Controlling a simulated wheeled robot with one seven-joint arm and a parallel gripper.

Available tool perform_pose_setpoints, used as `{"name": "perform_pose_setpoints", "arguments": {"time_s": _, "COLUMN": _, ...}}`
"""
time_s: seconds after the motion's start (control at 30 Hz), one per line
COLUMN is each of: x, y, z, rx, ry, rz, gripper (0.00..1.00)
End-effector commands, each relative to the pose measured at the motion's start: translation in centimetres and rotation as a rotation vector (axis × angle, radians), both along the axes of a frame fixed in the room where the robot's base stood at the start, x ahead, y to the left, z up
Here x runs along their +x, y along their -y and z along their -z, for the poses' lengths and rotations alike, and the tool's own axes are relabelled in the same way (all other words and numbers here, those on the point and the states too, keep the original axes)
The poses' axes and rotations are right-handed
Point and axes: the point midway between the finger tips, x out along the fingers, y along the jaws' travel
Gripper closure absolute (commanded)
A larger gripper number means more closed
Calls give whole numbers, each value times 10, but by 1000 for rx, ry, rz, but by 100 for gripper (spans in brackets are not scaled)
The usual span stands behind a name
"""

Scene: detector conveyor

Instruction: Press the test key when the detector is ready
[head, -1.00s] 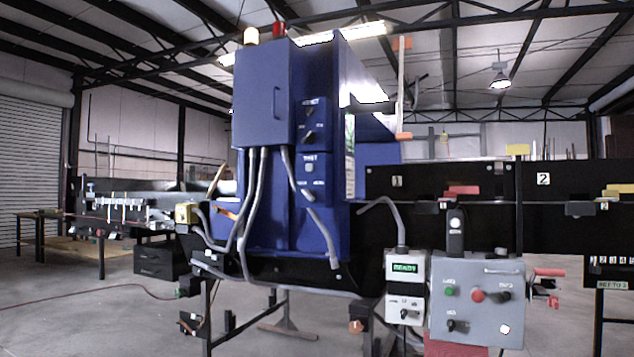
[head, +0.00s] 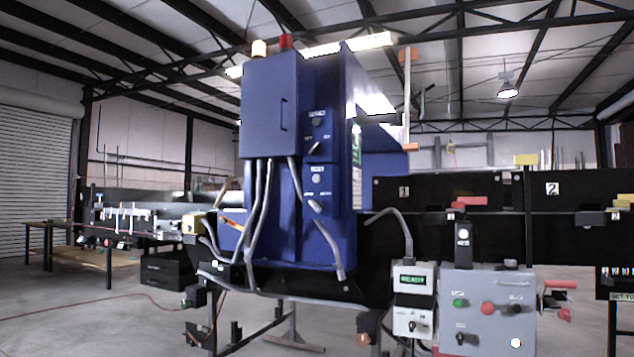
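The blue detector cabinet (head: 270,105) stands in the middle of the head view. Its front has a dark upper panel (head: 317,138) with a knob and a lower panel with a pale round button (head: 316,178); their labels are too blurred to read surely. A small white control box (head: 413,302) on the right has a green display (head: 413,279) that appears to read READY, with a dark knob below. I cannot tell surely which control is the test key. My gripper is not in view.
A grey control box (head: 488,310) with green and red buttons and knobs stands right of the white box. Black conveyor side panels (head: 450,192) marked 1 and 2 run to the right. A table (head: 48,225) stands far left; floor is open at left.

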Motion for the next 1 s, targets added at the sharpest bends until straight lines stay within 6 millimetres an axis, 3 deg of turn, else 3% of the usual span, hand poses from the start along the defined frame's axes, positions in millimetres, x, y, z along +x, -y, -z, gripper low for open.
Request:
{"name": "perform_pose_setpoints", "arguments": {"time_s": 0.23, "x": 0, "y": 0, "z": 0, "rx": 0, "ry": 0, "rz": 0, "gripper": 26}}
{"name": "perform_pose_setpoints", "arguments": {"time_s": 0.6, "x": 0, "y": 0, "z": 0, "rx": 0, "ry": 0, "rz": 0, "gripper": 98}}
{"name": "perform_pose_setpoints", "arguments": {"time_s": 1.0, "x": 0, "y": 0, "z": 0, "rx": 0, "ry": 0, "rz": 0, "gripper": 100}}
